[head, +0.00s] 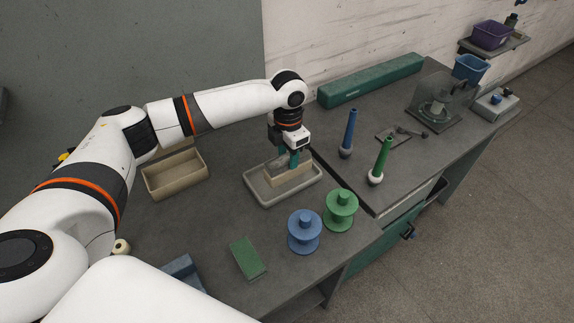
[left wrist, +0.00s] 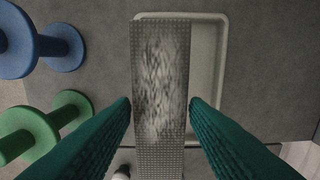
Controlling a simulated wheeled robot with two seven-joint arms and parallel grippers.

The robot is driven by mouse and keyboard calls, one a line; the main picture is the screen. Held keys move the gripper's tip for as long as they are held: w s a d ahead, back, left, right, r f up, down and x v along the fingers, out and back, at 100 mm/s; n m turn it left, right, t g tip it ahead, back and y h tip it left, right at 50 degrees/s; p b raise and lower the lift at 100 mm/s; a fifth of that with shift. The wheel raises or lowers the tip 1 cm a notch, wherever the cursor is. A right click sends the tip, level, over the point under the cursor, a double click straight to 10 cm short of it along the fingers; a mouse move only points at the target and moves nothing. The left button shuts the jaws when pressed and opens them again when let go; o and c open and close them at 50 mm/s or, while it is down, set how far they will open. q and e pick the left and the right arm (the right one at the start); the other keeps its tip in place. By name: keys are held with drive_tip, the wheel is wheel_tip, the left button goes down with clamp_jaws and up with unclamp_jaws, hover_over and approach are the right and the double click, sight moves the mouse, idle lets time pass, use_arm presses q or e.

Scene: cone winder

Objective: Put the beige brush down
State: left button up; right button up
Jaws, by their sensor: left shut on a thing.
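My left gripper (head: 294,160) is shut on the beige brush (head: 290,178), a beige block with a grey upper face. In the left wrist view the brush (left wrist: 160,75) is a long grey textured strip with pale fuzz, between the two green fingers of my left gripper (left wrist: 160,104). The brush is at the shallow pale grey tray (head: 262,197), low over or in it; I cannot tell whether it touches the floor of the tray. In the left wrist view the tray (left wrist: 208,60) shows behind and right of the brush. My right gripper is not in view.
A beige open box (head: 173,178) stands left of the tray. A blue spool (head: 304,232) and a green spool (head: 341,210) stand in front. A green block (head: 247,258) lies nearer. Bare bench surrounds the tray.

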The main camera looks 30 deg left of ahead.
sight(288, 158)
use_arm(q)
drive_tip(key=shift+s+f, duration=0.1)
drive_tip(key=shift+f, duration=0.5)
wheel_tip(288, 158, down, 3)
drive_tip(key=shift+f+p, duration=0.1)
drive_tip(key=shift+p, duration=0.35)
drive_tip(key=shift+f, duration=0.3)
drive_tip(key=o, duration=1)
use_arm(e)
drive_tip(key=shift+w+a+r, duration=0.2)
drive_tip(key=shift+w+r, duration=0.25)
use_arm(q)
drive_tip(key=shift+r, duration=0.2)
wheel_tip(288, 158, up, 11)
drive_tip(key=b, duration=0.3)
drive_tip(key=shift+r, duration=0.55)
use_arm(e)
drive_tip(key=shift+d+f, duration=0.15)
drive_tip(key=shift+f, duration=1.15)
